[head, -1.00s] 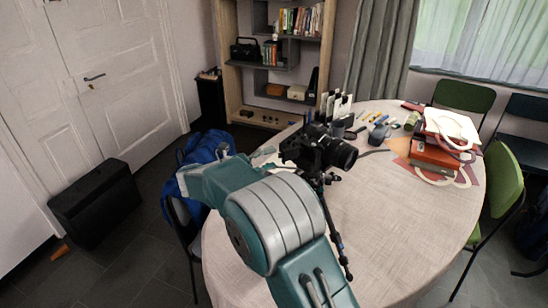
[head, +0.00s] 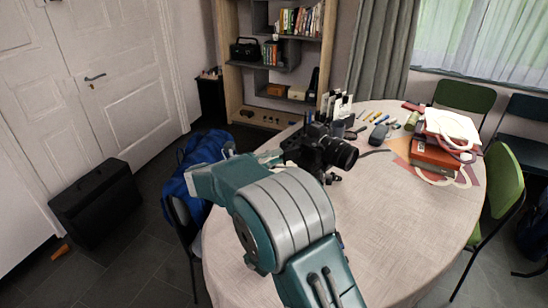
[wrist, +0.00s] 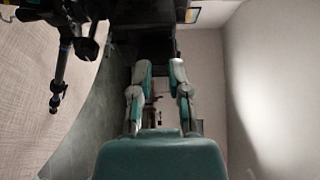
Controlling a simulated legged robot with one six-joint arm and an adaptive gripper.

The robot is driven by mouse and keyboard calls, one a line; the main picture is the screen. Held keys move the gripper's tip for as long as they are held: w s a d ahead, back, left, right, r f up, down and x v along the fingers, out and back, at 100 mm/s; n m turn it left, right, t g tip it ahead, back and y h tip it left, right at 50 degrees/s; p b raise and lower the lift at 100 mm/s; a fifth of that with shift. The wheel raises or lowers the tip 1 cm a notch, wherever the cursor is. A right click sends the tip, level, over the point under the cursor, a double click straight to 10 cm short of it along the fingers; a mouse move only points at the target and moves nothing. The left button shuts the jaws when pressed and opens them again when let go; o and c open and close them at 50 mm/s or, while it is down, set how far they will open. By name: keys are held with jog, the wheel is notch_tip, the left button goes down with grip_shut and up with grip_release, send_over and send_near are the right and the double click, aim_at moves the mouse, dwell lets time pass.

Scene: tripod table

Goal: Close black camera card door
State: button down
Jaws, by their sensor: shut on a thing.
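The black camera (head: 318,150) stands on a tripod on the round table, its lens pointing right in the head view. Its dark body fills the top middle of the wrist view (wrist: 155,30). My gripper (wrist: 160,66) shows in the wrist view, its two teal and grey fingers reaching up to the dark camera body, with a gap between them. It is shut on a part of the camera; that part is too dark to make out. I cannot tell the card door from the body.
A tripod leg (wrist: 58,75) shows at the left of the wrist view. The table (head: 400,230) has bare cloth at its front right. Books (head: 435,155) and small items lie at its back. A blue bag (head: 190,175) rests on a chair at the left.

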jog(key=s+n+t+y, duration=0.1)
jog(key=t, duration=0.1)
jog(key=d+n+t+y, duration=0.1)
jog(key=n, duration=0.1)
jog(key=shift+s+d+f+t+y, duration=0.1)
jog(key=shift+s+t+y, duration=0.25)
jog(key=shift+t+y, duration=0.05)
jog(key=d+n+y, duration=0.3)
jog(key=n+y, duration=0.2)
jog(key=y, duration=0.3)
jog(key=d+n+t+y, duration=0.1)
jog(key=d+n+y, duration=0.2)
jog(key=n+y, duration=0.3)
jog(key=d+n+y, duration=0.3)
jog(key=n+y, duration=0.2)
jog(key=y, duration=0.4)
jog(key=shift+s+d+f+n+t+y, duration=0.1)
jog(key=shift+s+n+t+y, duration=0.1)
jog(key=shift+n+t+y, duration=0.1)
jog(key=shift+w+d+n+g+y, duration=0.2)
jog(key=shift+n+g+y, duration=0.35)
jog(key=shift+g+y, duration=0.1)
jog(key=shift+w+d+n+g+y, duration=0.15)
jog(key=shift+w+n+g+y, duration=0.05)
jog(key=shift+n+g+y, duration=0.4)
jog(key=c, duration=0.6)
grip_release()
jog(key=shift+w, duration=0.1)
